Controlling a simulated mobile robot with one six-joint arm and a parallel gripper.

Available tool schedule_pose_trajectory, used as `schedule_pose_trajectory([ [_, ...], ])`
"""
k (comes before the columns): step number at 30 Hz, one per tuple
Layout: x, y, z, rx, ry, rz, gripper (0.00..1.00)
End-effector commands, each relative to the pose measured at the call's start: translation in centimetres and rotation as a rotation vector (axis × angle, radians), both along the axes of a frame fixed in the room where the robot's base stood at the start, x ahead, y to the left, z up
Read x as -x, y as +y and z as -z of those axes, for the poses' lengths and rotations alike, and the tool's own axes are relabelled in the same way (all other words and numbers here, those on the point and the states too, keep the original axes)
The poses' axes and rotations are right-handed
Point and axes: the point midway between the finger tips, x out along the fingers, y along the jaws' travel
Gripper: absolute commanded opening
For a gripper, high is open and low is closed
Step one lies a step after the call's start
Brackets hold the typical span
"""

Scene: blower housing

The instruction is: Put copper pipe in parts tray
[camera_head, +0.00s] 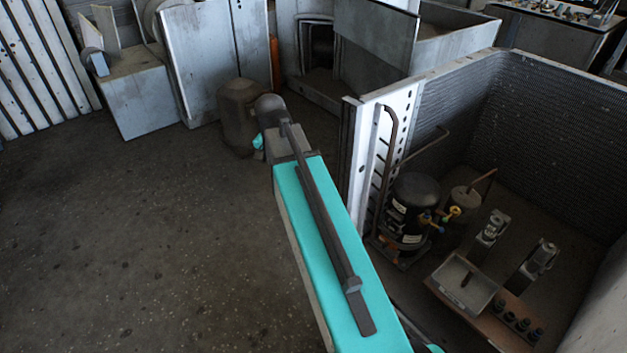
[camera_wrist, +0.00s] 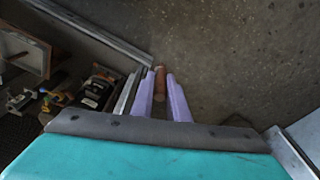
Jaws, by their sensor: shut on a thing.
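In the wrist view, my gripper (camera_wrist: 160,80) has two pale purple fingers on either side of a reddish-brown copper pipe (camera_wrist: 159,84). It is shut on the pipe, above the dark floor. In the head view, the fingers and the held pipe are hidden behind my arm. The parts tray (camera_head: 448,273) is a shallow, pale rectangular tray on a brown board at the lower right. A small dark piece lies in it. The tray also shows at the upper left of the wrist view (camera_wrist: 42,62), well apart from the gripper.
A black compressor (camera_head: 412,205) with pipes and coloured valves stands inside the open housing. The housing's perforated metal post (camera_head: 395,125) rises between my arm and the compressor. Two grey clamp-like fixtures (camera_head: 491,232) stand beside the tray. The floor (camera_head: 130,240) at left is clear.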

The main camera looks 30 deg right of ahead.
Motion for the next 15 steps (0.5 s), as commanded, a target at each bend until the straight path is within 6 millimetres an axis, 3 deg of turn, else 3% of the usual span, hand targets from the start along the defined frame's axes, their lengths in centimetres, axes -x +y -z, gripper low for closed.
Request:
schedule_pose_trajectory([
  [9,-1.9,9.9,-2.4,-0.001,-0.001,-0.402,0.0],
  [15,-2.0,14.0,-3.5,0.001,-0.002,-0.687,0.0],
])
